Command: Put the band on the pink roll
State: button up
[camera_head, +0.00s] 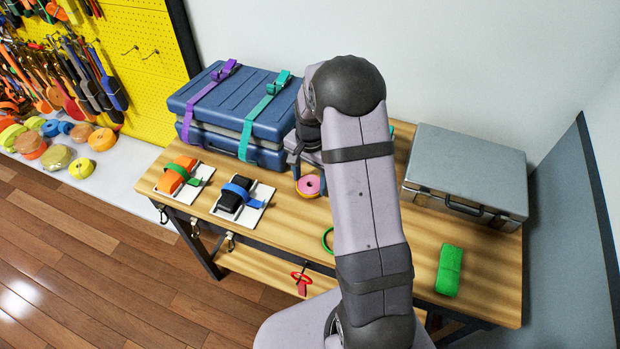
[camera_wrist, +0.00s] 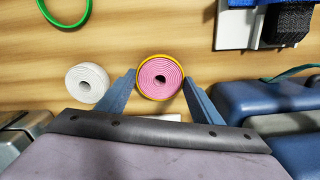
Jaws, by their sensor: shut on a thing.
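The pink roll (camera_wrist: 158,72) stands on the wooden table, its spiral top and dark centre hole showing in the wrist view. It also shows in the head view (camera_head: 310,184), below my gripper. A thin yellow band (camera_wrist: 150,96) encircles the roll's outline in the wrist view; in the head view its lower left edge (camera_head: 300,191) shows beside the pink. I cannot tell how far down the roll it sits. My gripper (camera_wrist: 160,78) has one finger on each side of the banded roll and is shut on the band's outside.
A white roll (camera_wrist: 87,82) stands beside my left finger in the wrist view. A green ring (camera_head: 327,240) lies nearer the front edge. A blue case (camera_head: 225,110), strapped trays (camera_head: 184,180), a grey case (camera_head: 465,165) and a green block (camera_head: 450,270) are around. Bare table lies between.

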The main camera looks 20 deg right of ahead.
jog(key=shift+f, duration=0.1)
jog(key=o, duration=1.1)
notch_tip(320, 180, up, 8)
jog(key=p, duration=0.6)
dwell(0.7)
